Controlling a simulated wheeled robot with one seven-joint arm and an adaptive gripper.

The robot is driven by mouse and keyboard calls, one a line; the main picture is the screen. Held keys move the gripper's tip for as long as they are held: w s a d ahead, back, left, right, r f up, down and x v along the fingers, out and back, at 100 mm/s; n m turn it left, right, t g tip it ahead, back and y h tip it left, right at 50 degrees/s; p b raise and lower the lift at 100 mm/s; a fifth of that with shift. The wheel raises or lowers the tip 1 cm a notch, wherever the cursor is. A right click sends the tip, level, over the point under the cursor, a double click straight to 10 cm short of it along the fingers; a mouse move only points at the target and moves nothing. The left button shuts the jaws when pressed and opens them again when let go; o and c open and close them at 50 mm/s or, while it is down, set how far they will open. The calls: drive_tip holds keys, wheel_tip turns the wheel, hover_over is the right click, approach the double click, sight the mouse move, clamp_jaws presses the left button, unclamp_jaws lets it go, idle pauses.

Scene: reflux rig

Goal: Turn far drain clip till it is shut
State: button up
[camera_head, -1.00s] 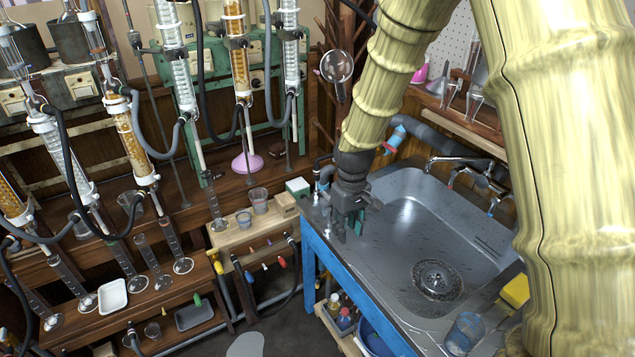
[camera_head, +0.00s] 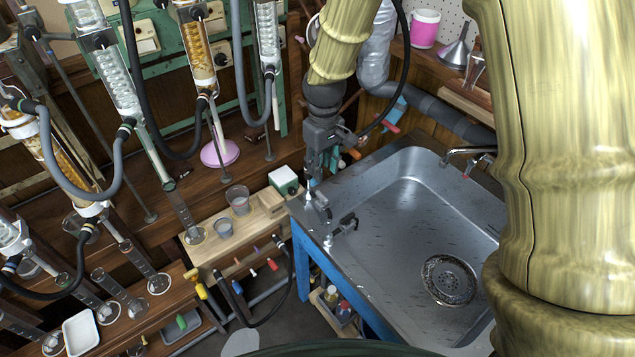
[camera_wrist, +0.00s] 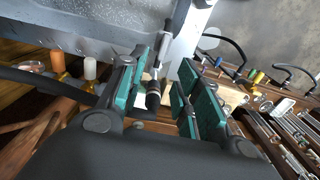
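Two small dark clips with pale tips sit on the left rim of the steel sink in the head view. The far drain clip (camera_head: 320,207) is the one nearer the back wall; the near clip (camera_head: 343,226) lies just in front of it. My gripper (camera_head: 317,178) points down just behind and above the far clip. In the wrist view my gripper (camera_wrist: 167,82) has its teal-padded fingers apart. A dark, round-ended fitting with a pale ring (camera_wrist: 153,98) shows between them; I cannot tell whether the fingers touch it.
The sink basin (camera_head: 410,215) lies open to the right. A wooden stand with beakers (camera_head: 238,200) and a white-and-green box (camera_head: 284,181) is close on the left. A grey pipe (camera_head: 440,112) and a tap (camera_head: 465,153) are behind the sink.

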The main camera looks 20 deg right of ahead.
sight(322, 195)
drive_tip(key=shift+s+a+f, duration=0.15)
drive_tip(key=shift+s+f, duration=0.8)
drive_tip(key=shift+s, duration=0.2)
drive_tip(key=f, duration=0.1)
drive_tip(key=w+f, duration=0.1)
drive_tip(key=f, duration=0.1)
drive_tip(key=w+f, duration=0.1)
drive_tip(key=f, duration=0.1)
drive_tip(key=shift+p, duration=0.4)
drive_tip(key=shift+f, duration=0.4)
drive_tip(key=shift+s+f, duration=0.4)
drive_tip(key=shift+s, duration=0.05)
drive_tip(key=shift+w+f, duration=0.3)
drive_tip(key=shift+f, duration=0.35)
drive_tip(key=shift+s+r, duration=0.15)
drive_tip(key=shift+s, duration=0.05)
clamp_jaws()
